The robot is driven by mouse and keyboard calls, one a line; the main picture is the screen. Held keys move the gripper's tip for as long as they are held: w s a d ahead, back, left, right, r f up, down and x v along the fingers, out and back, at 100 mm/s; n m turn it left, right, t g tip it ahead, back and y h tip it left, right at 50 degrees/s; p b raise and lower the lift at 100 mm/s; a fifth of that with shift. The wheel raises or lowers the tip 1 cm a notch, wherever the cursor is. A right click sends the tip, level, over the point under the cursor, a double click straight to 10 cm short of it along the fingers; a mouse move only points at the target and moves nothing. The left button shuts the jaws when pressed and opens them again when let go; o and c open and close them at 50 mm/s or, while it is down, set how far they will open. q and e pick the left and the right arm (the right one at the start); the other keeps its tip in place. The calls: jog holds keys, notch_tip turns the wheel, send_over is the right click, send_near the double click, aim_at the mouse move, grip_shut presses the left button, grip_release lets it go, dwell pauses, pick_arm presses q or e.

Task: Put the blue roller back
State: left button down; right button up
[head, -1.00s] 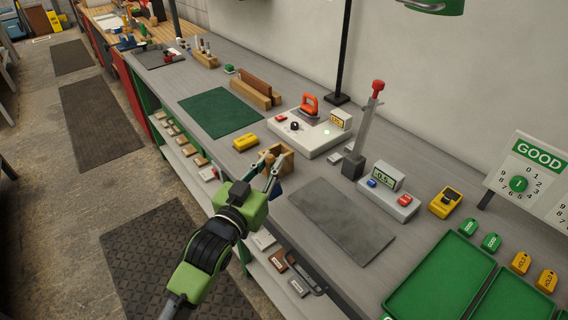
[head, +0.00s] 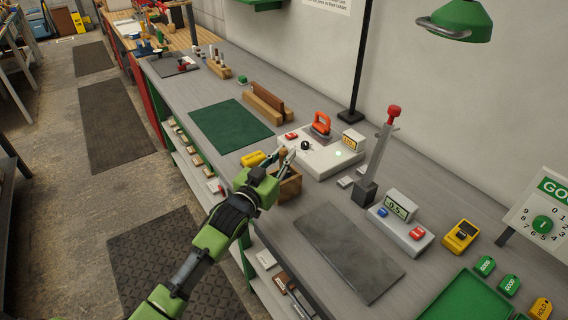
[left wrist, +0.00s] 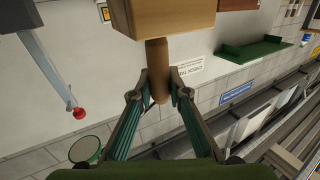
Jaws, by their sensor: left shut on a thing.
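My left gripper (head: 284,155) is at the bench's front edge, over an open wooden box (head: 291,187). In the left wrist view its fingers (left wrist: 156,88) are shut on a round wooden handle (left wrist: 156,58). The handle runs to a wooden block (left wrist: 165,17), probably that box; whether it touches or stands in it I cannot tell. No blue roller part shows; if this is the roller's handle, the blue part is hidden. My right gripper is not in view.
A white device with an orange handle (head: 320,124) stands behind the box. A yellow block (head: 252,159) and green mat (head: 230,124) lie left of it. A grey plate (head: 348,252) lies to the right. A lever with a red knob (head: 393,111) stands behind.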

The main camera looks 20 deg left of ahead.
pick_arm(q)
notch_tip(320, 180, down, 3)
jog(key=shift+r, duration=0.1)
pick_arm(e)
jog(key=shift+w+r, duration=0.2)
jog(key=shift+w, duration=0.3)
pick_arm(q)
jog(key=c, duration=2.3)
grip_release()
jog(key=shift+c, duration=0.2)
jog(key=o, duration=0.4)
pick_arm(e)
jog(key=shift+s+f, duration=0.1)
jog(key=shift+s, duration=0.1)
